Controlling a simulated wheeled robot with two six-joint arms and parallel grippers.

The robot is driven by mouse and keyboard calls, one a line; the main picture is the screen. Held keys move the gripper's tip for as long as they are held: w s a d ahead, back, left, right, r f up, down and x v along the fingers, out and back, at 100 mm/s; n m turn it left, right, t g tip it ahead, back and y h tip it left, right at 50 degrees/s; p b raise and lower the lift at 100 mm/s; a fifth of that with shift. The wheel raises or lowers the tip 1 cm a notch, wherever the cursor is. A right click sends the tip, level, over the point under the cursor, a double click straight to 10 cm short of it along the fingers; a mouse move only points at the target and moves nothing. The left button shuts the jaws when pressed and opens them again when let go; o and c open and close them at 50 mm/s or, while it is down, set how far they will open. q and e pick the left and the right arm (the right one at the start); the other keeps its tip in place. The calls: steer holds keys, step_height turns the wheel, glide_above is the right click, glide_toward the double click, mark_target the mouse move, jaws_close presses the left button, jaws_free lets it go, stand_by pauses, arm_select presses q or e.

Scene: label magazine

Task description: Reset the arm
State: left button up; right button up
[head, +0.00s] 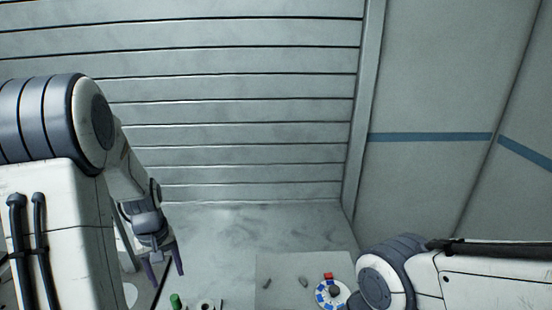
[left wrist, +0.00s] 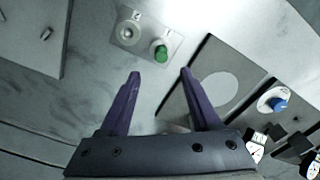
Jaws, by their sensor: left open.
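My left gripper (head: 167,277) hangs at the lower left of the head view, fingers pointing down, open. In the left wrist view (left wrist: 161,75) its two purple fingers are spread with nothing between them. A green knob (left wrist: 161,53) on a small grey plate (left wrist: 144,44) is just beyond the fingertips in that view. The green knob also shows at the bottom edge of the head view (head: 176,301). My right arm (head: 480,275) reaches in from the lower right; its gripper is not visible.
A blue-and-white ring (head: 331,294) and a red block (head: 328,276) are at the bottom right. A grey panel (head: 290,265) carries small dark pieces. The wrist view shows a plate with a pale disc (left wrist: 215,92), a blue knob (left wrist: 280,104) and gauges (left wrist: 254,150). Slatted wall (head: 230,95) behind.

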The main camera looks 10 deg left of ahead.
arm_select(q)
steer(key=s+d+r+m+b, duration=0.15)
steer(key=d+m, duration=0.25)
steer(key=d, duration=0.6)
steer(key=s+d+r+m, duration=0.1)
steer(key=d+r+m, duration=0.25)
steer(key=d, duration=0.65)
steer(key=s+d+m+h+b, duration=0.1)
steer(key=s+d+m, duration=0.8)
steer(key=s, duration=0.4)
steer(key=shift+s+d+r, duration=0.3)
steer(key=shift+s+d, duration=0.05)
steer(key=shift+d, duration=0.3)
